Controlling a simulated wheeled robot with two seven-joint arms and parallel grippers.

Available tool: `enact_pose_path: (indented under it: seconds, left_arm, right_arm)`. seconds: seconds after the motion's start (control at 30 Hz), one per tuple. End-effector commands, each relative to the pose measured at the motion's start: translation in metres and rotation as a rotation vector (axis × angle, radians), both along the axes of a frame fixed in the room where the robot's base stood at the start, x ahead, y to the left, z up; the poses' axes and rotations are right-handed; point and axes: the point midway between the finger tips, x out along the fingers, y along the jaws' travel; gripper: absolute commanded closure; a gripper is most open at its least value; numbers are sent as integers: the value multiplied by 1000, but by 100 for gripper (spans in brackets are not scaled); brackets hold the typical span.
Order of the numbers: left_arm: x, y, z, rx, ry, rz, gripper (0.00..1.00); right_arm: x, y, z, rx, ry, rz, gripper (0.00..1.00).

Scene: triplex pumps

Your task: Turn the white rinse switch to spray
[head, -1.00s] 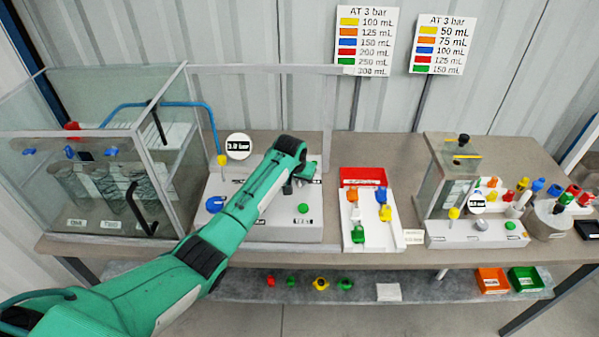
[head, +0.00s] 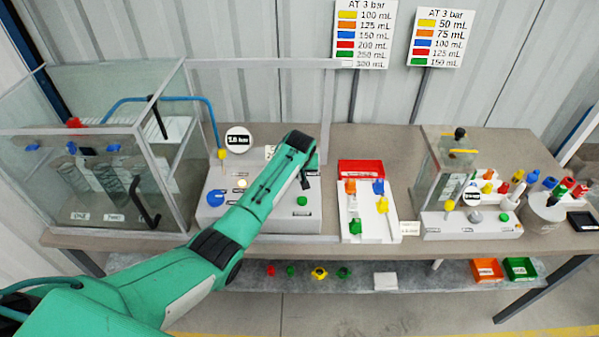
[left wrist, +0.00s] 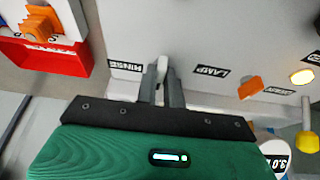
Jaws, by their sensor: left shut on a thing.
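In the left wrist view, the white rinse switch (left wrist: 162,66) stands out from the white panel (left wrist: 190,30), beside the label reading RINSE (left wrist: 126,66). My left gripper (left wrist: 160,80) is shut on the switch, with a grey finger on each side of it. Only the switch's tip shows between the fingers. In the head view, my left gripper (head: 306,182) is over the right part of the white control box (head: 270,222), and my green arm hides the switch. My right gripper is in neither view.
A green button (head: 302,201) and a lit lamp (head: 242,184) are on the box. An orange switch (left wrist: 250,88) and a LAMP label (left wrist: 210,71) lie right of the gripper in the wrist view. A red bin (head: 361,168) stands to the right. The glass tank (head: 100,190) is left.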

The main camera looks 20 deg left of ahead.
Motion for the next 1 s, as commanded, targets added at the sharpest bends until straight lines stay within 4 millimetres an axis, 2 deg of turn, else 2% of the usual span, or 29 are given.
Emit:
enact_pose_path:
  seconds: [0.17,0.2,0.27,0.3,0.67,0.87,1.0]
  left_arm:
    - [1,0,1,0,-3,1,100]
    - [1,0,1,0,-3,1,83]
    - [1,0,1,0,-3,1,71]
    - [1,0,1,-1,-2,1,69]
    - [-1,0,3,-1,-1,0,69]
    - [-8,-3,22,-1,-3,-1,69]
    - [-16,-5,43,-1,-6,-1,69]
  right_arm:
    - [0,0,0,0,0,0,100]
    - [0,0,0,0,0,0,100]
    - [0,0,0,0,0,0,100]
    - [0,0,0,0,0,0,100]
    - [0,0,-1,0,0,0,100]
    - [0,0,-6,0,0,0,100]
    - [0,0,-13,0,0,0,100]
